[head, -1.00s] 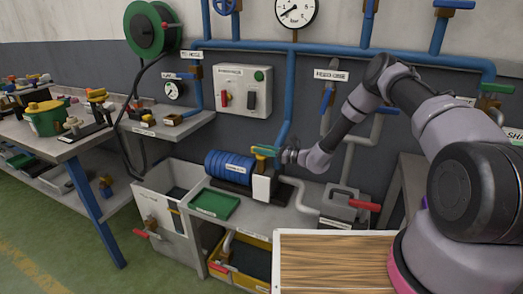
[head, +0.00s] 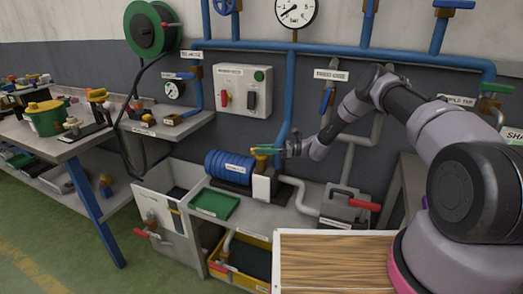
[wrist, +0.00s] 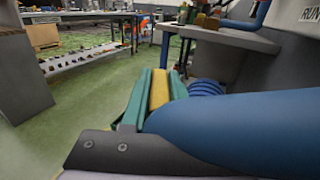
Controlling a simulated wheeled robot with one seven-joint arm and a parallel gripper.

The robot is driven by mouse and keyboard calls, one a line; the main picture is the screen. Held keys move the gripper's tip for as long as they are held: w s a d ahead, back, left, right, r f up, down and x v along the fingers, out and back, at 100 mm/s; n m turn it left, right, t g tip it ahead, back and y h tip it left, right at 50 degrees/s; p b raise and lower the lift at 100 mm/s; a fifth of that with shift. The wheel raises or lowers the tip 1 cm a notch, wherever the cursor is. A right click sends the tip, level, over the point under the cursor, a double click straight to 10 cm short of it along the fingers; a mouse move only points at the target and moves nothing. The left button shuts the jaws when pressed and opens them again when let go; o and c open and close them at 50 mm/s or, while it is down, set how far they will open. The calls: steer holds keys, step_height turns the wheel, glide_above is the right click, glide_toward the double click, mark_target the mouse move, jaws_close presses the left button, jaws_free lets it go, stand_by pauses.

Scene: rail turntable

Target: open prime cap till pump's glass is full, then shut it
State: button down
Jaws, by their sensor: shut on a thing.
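The pump (head: 230,166) is a blue ribbed motor on a dark base on the grey bench, with a white block (head: 262,187) at its right end. My gripper (head: 265,150) is at the top of that right end, its green fingers reaching in from the right. In the wrist view the green fingers of my gripper (wrist: 161,80) are shut on a yellow piece, which appears to be the prime cap (wrist: 159,95). The fingers mostly hide the cap in the head view. I cannot make out the pump's glass or its level.
A blue vertical pipe (head: 289,95) rises close behind the gripper; a blue pipe (wrist: 240,130) fills the wrist view's lower right. A green tray (head: 214,205) lies before the pump. A grey box with a red handle (head: 367,206) stands to the right.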

steer(key=c, duration=0.7)
jaws_free()
steer(key=shift+t, duration=0.3)
